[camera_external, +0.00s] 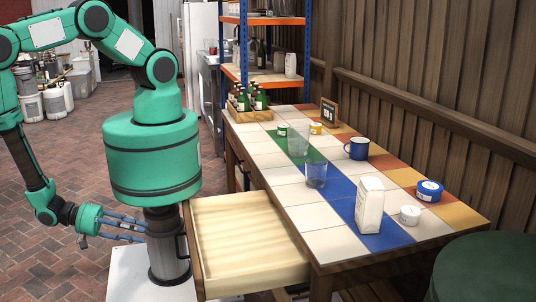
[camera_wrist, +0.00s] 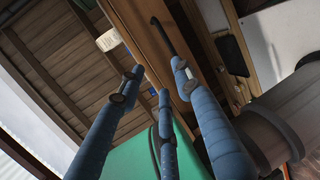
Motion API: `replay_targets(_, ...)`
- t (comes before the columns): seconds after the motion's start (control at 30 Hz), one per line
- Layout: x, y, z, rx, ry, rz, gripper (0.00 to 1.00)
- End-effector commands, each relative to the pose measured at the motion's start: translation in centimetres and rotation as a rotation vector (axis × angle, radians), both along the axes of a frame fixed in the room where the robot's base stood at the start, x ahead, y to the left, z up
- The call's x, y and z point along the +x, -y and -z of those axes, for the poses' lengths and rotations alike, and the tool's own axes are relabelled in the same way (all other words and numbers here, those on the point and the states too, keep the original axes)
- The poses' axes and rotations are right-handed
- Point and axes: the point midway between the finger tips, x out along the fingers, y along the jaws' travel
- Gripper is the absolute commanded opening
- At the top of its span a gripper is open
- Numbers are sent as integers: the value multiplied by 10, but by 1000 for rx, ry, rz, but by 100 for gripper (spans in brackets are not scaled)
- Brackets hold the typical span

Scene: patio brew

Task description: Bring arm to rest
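My arm is folded over to the left in the external view, with its elbow high and its forearm hanging down. My gripper (camera_external: 144,229) is low beside my own column, left of the table. It is off the table and apart from the items on it. The wrist view shows its blue fingers (camera_wrist: 158,76) spread apart, with nothing between them. The pulled-out wooden drawer (camera_external: 245,243) is empty and lies right of my column. Whether the fingers touch my column is unclear.
The tiled table (camera_external: 310,214) holds a white carton (camera_external: 369,205), a blue mug (camera_external: 357,148), a clear glass (camera_external: 316,174), a blue tin (camera_external: 429,190) and a bottle crate (camera_external: 249,115). A green round stool (camera_external: 487,268) stands front right. Brick floor left is mostly clear.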

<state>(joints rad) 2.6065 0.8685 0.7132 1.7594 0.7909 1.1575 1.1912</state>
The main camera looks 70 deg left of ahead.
Motion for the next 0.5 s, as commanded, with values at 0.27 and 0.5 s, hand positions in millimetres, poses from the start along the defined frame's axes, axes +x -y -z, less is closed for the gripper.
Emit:
replay_targets(0.27, 12, 31, -37, -137, -104, -245, 34)
replay_targets(0.5, 31, 55, -69, -261, -175, -452, 34)
